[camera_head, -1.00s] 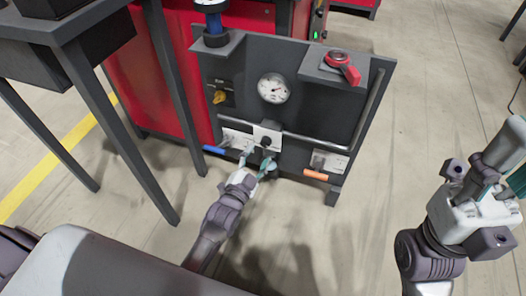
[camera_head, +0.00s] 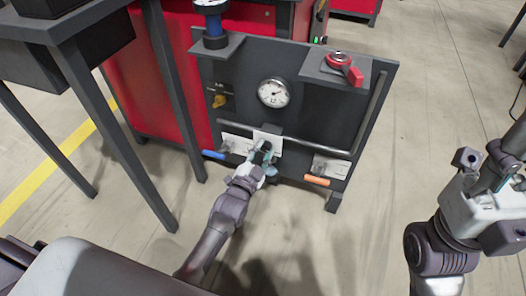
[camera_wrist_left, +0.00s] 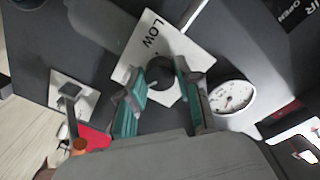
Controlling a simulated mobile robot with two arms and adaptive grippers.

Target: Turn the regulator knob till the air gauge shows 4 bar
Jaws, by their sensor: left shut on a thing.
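The dark regulator knob sits on a white plate (camera_head: 275,143) low on the dark grey panel. My left gripper (camera_head: 262,157) reaches up to it from below and largely covers it in the head view. In the left wrist view the teal-padded fingers (camera_wrist_left: 162,88) stand on either side of the round dark knob (camera_wrist_left: 160,74), in front of the plate marked LOW. The fingers are shut on it. The round white air gauge (camera_head: 273,93) is above the knob; its scale is too small to read. My right gripper (camera_head: 500,183) is at the right edge, away from the panel.
A blue-handled valve (camera_head: 214,155) is left of the knob, an orange-handled one (camera_head: 317,180) right of it. A horizontal rail (camera_head: 315,145) crosses the panel. Dark table legs (camera_head: 117,130) stand at left.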

